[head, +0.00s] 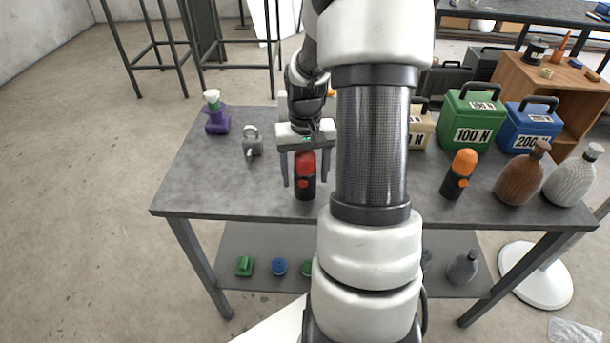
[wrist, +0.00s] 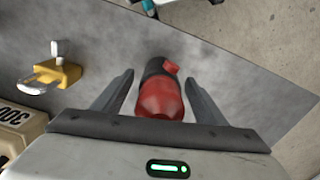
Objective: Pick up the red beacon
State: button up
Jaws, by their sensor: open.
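The red beacon (head: 305,164) has a red dome on a black body and stands upright on the grey table, near its front edge. My gripper (head: 305,184) is open above and around it, with one finger on each side of the beacon in the head view. In the wrist view the red beacon (wrist: 161,97) lies between the two spread fingers of my gripper (wrist: 158,88), with gaps on both sides. I cannot tell how far down the fingers reach along it.
An orange beacon (head: 459,174) stands to the right, by brown (head: 521,177) and grey (head: 572,180) bottles. Green (head: 473,119) and blue (head: 529,125) weight boxes stand behind right. The table's front left is clear.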

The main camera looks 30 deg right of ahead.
jog(key=shift+f, duration=0.3)
jog(key=c, duration=1.2)
jog(key=shift+r, duration=0.15)
